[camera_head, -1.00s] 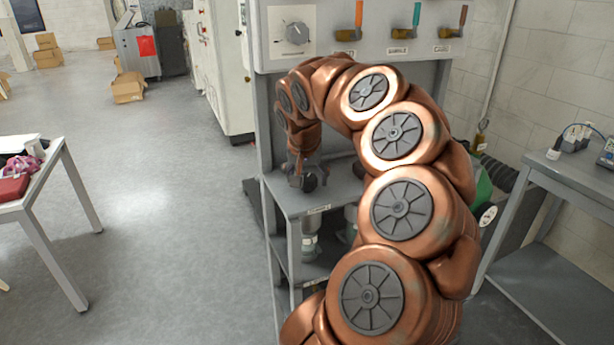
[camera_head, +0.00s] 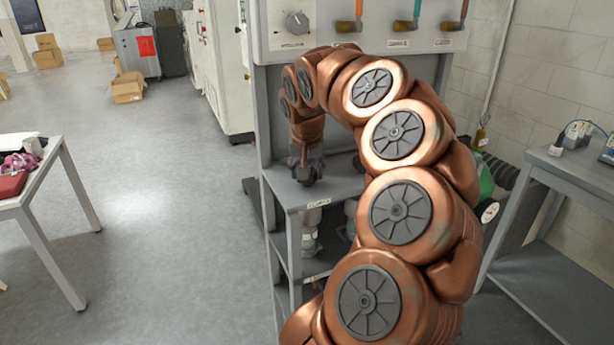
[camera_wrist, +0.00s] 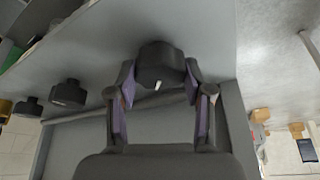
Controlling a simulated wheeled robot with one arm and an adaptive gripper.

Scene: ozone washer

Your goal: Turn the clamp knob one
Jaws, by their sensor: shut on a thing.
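The clamp knob (camera_wrist: 158,60) is a dark, lobed knob with a small white mark on its front face, at the upper middle of the wrist view. My gripper (camera_wrist: 160,72) has its two fingers shut on the knob, one on each side. In the head view my gripper (camera_head: 306,171) points down at the left front of the grey bench top (camera_head: 335,185). The knob there is a small dark shape, mostly covered by the fingers. A small label (camera_head: 319,203) is on the bench edge just below it.
Two more dark knobs, one nearer (camera_wrist: 68,93) and one farther (camera_wrist: 28,107), stand to the left in the wrist view. A panel (camera_head: 350,25) with a grey dial (camera_head: 297,22) and several coloured-handled valves rises behind. A side table (camera_head: 560,180) is at right.

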